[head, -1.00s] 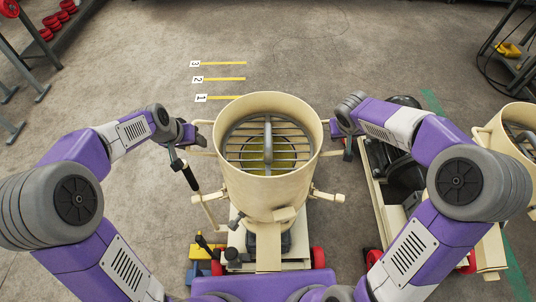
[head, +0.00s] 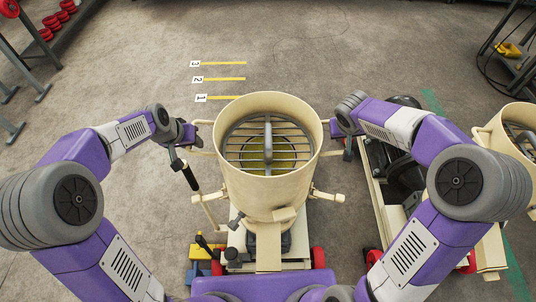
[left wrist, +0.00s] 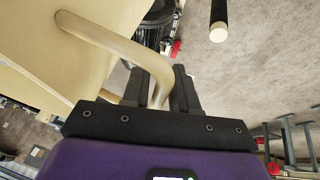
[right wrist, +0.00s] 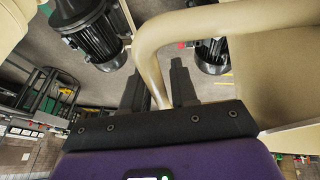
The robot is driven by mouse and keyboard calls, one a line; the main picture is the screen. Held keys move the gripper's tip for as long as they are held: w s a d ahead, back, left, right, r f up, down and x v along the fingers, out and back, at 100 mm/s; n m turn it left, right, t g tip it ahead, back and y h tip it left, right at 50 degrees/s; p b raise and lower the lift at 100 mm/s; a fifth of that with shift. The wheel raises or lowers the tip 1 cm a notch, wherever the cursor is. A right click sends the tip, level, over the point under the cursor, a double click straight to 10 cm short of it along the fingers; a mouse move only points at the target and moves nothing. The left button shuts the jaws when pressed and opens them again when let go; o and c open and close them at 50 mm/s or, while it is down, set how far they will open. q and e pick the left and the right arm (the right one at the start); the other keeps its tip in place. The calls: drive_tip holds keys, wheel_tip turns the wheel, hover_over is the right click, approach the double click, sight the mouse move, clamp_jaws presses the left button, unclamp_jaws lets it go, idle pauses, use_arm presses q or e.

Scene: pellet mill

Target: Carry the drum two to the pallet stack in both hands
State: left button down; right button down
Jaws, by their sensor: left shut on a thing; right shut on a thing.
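The cream drum (head: 268,185), open at the top with a grey grate inside, stands upright in the middle of the head view. I cannot read a number on it. My left gripper (head: 190,138) is at its left side, shut on a bent tube handle (left wrist: 125,42). My right gripper (head: 345,136) is at its right side, shut on the matching handle (right wrist: 150,60). The fingers sit on either side of the tube in both wrist views. Whether the drum's base rests on the machine below is hidden. I cannot make out the pallet stack.
Below the drum is a cream machine base with red wheels (head: 319,257). A second cream drum (head: 518,130) stands at the right, beside a cart with a black motor (head: 402,160). Numbered yellow floor lines (head: 222,79) lie ahead on open floor. Racks stand at both far corners.

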idle(0.9)
use_arm(q)
drive_tip(key=shift+w+r, duration=0.3)
drive_tip(key=shift+r, duration=0.05)
use_arm(e)
drive_tip(key=shift+w+r, duration=0.25)
drive_tip(key=shift+r, duration=0.1)
